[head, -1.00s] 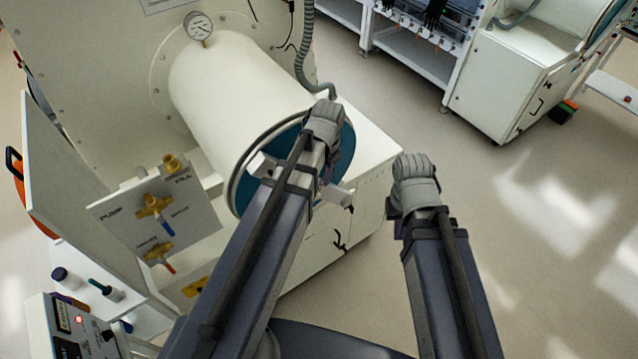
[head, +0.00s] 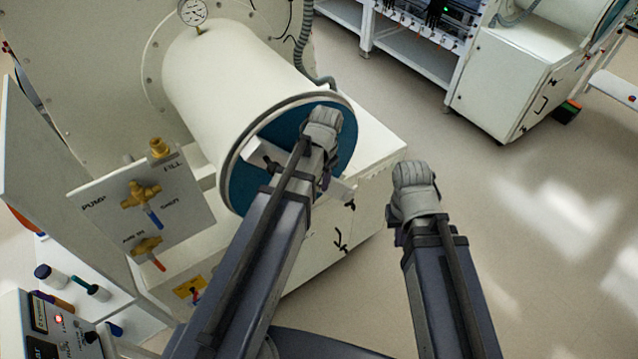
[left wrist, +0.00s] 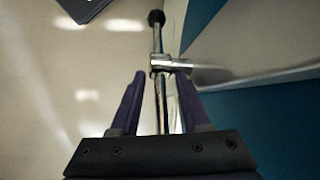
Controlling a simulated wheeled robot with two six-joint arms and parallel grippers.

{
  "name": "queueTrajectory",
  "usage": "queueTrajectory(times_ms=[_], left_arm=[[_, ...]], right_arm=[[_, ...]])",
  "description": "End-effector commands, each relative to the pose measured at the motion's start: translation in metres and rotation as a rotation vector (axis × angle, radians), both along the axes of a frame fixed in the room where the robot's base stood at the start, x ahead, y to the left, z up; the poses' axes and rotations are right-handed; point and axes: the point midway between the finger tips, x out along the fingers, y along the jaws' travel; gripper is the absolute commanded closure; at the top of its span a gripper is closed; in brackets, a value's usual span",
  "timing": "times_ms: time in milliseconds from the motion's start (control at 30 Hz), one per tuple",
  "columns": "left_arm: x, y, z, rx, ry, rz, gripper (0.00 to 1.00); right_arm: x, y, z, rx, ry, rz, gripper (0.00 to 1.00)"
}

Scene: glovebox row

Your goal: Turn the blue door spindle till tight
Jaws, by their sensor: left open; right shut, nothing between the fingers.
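The blue round door (head: 245,188) closes the end of the white cylinder, with a pale crossbar (head: 262,152) over it. My left gripper (head: 325,125) is in front of the door and hides the spindle in the head view. In the left wrist view, the spindle's chrome bar (left wrist: 157,40) has a dark knob at its end and runs lengthwise between the open fingers of my left gripper (left wrist: 160,95). Contact with the fingers cannot be told. The blue door (left wrist: 285,125) fills the right there. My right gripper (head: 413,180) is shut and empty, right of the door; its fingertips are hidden.
A valve panel (head: 140,200) with brass valves stands left of the white cylinder (head: 225,85). A gauge (head: 193,12) sits above it. Open floor (head: 510,240) lies to the right.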

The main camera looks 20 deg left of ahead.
Motion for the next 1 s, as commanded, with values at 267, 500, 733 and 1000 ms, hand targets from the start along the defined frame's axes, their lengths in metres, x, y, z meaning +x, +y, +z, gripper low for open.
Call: queueTrajectory(times_ms=[267,500,733,1000], left_arm=[[0.0,0.0002,0.0005,0.0,0.0,0.0,0.6],[-0.0001,0.0001,0.0005,0.0,0.0,0.0,0.87],[-0.0001,0.0001,0.0004,0.0,0.0,0.001,1.0],[-0.0001,0.0001,0.0004,0.0,0.0,0.001,1.0]], right_arm=[[0.0,0.0001,0.0005,0.0,0.0,0.0,1.0],[0.0,0.0001,0.0005,0.0,0.0,0.0,1.0],[-0.0001,0.0,0.0004,0.0,0.0,0.0,1.0],[-0.0001,0.0,0.0004,0.0,0.0,0.0,1.0]])
